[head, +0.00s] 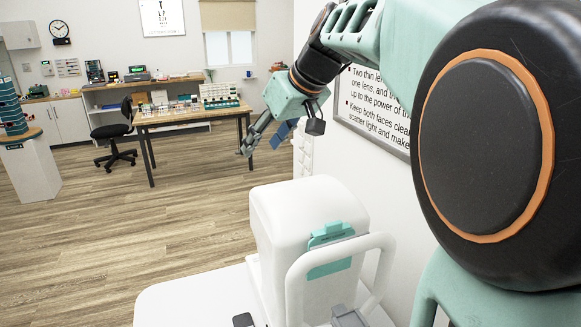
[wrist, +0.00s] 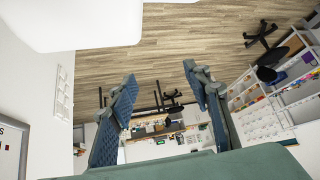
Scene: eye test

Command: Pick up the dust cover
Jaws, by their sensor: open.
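I cannot make out a dust cover for certain in either view. A wooden work table (head: 190,120) across the room carries many small items and a teal-and-white rack or case (head: 220,94), too small to tell apart. My gripper (head: 260,147) is in the air in the middle of the head view, with its fingers apart and nothing between them. It hangs well nearer to me than the table. In the wrist view my gripper (wrist: 160,70) is also spread and empty, and the room appears upside down, with the table small and far beyond the fingers.
A black office chair (head: 117,133) stands left of the table. A white pedestal (head: 31,170) with a teal stack (head: 12,115) is at the far left. A lettered board (head: 370,118) hangs on the right wall close to my arm. Wood floor (head: 120,220) between is clear.

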